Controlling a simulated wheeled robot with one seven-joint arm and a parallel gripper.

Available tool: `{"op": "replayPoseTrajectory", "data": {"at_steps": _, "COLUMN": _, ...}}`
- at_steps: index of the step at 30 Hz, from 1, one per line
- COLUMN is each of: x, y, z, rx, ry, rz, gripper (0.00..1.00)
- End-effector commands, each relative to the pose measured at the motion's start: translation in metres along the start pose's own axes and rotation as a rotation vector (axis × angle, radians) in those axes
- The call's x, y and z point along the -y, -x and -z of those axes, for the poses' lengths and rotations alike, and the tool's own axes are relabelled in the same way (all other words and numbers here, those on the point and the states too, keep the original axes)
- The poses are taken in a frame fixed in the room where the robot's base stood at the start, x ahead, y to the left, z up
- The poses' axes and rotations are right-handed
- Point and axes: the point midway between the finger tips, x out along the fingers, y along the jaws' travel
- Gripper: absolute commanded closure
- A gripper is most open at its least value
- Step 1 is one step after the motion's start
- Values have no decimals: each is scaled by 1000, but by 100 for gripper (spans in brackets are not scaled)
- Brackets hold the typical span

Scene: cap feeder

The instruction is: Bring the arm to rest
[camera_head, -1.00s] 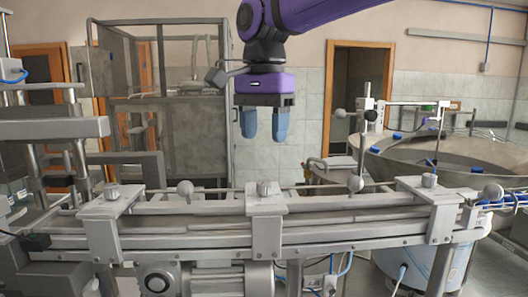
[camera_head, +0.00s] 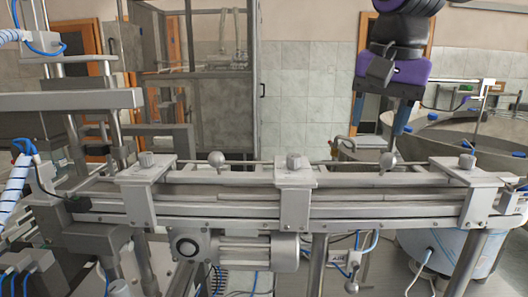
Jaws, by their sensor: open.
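My gripper (camera_head: 379,117) hangs at the upper right, pointing down, with its purple body and two blue fingers set well apart. It is open, with nothing seen between the fingers. It is in the air above the right part of the conveyor (camera_head: 250,203), and its fingertips are clear of the rail. Part of my purple and black arm shows at the top edge above it; the rest is out of view.
A steel bowl feeder (camera_head: 455,140) with blue caps stands behind at the right. Metal clamps and round knobs (camera_head: 388,160) stick up along the conveyor. A framed cabinet (camera_head: 225,110) stands at the back left. A metal machine (camera_head: 65,110) fills the left side. A motor (camera_head: 240,248) sits under the conveyor.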

Motion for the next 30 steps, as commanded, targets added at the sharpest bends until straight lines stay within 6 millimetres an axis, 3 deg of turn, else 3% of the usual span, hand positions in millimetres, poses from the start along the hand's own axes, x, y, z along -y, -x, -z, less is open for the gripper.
{"op": "replayPoseTrajectory", "data": {"at_steps": 1, "x": -22, "y": -3, "z": -6, "rx": -25, "ry": 28, "rz": 11, "gripper": 44}}
{"op": "replayPoseTrajectory", "data": {"at_steps": 9, "x": -113, "y": -37, "z": -42, "rx": -162, "ry": 235, "rz": 42, "gripper": 44}}
{"op": "replayPoseTrajectory", "data": {"at_steps": 15, "x": -156, "y": -64, "z": -69, "rx": -244, "ry": 358, "rz": 38, "gripper": 44}}
{"op": "replayPoseTrajectory", "data": {"at_steps": 21, "x": -170, "y": -76, "z": -80, "rx": -277, "ry": 412, "rz": 31, "gripper": 44}}
{"op": "replayPoseTrajectory", "data": {"at_steps": 30, "x": -171, "y": -77, "z": -80, "rx": -279, "ry": 416, "rz": 31, "gripper": 44}}
